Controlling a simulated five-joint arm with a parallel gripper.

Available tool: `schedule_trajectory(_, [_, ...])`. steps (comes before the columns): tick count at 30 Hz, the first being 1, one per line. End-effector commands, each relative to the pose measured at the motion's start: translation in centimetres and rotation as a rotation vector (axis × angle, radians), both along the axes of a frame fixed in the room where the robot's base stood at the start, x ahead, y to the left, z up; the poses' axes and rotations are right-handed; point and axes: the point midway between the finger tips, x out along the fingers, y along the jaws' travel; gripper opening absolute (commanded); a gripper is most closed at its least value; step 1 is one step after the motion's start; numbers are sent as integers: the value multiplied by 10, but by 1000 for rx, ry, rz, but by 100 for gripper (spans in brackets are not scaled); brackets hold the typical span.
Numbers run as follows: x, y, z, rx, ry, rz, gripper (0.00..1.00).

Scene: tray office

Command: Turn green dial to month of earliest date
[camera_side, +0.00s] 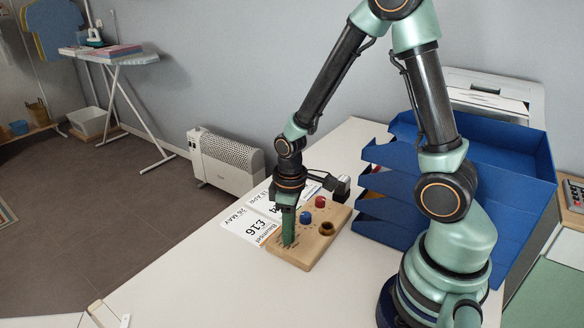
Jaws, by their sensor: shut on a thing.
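A wooden board (318,247) lies on the white desk and carries a blue knob (306,217), a red knob (320,202) and a round brown-rimmed piece (327,229). My gripper (288,241) points straight down over the board's left part, shut on what appears to be the green dial; its green fingers hide most of the dial, so its pointer and setting cannot be read. Printed cards lie beside the board. One card (262,233) shows £16, upside down, and another (240,213) seems to read 26 MAY. A further card (264,198) is partly readable, perhaps AUG.
A blue stacked tray (535,160) stands right of the board, close behind my arm. A printer (497,85) is at the back. The desk's front left is clear. A white heater (225,160) and an ironing board (115,58) stand off the desk.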

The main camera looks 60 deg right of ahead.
Motion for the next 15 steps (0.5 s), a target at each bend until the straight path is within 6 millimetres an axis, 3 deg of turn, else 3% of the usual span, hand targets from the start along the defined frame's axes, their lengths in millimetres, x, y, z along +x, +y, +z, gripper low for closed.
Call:
schedule_trajectory(5, [2, 0, 1, -1, -7, 0, 0])
schedule_trajectory(6, [2, 0, 1, -1, -7, -1, 39])
schedule_trajectory(8, [2, 0, 1, 0, -6, -1, 62])
schedule_trajectory(9, [2, 0, 1, 0, -5, -1, 66])
schedule_trajectory(15, [1, 0, 0, 0, -2, -1, 66])
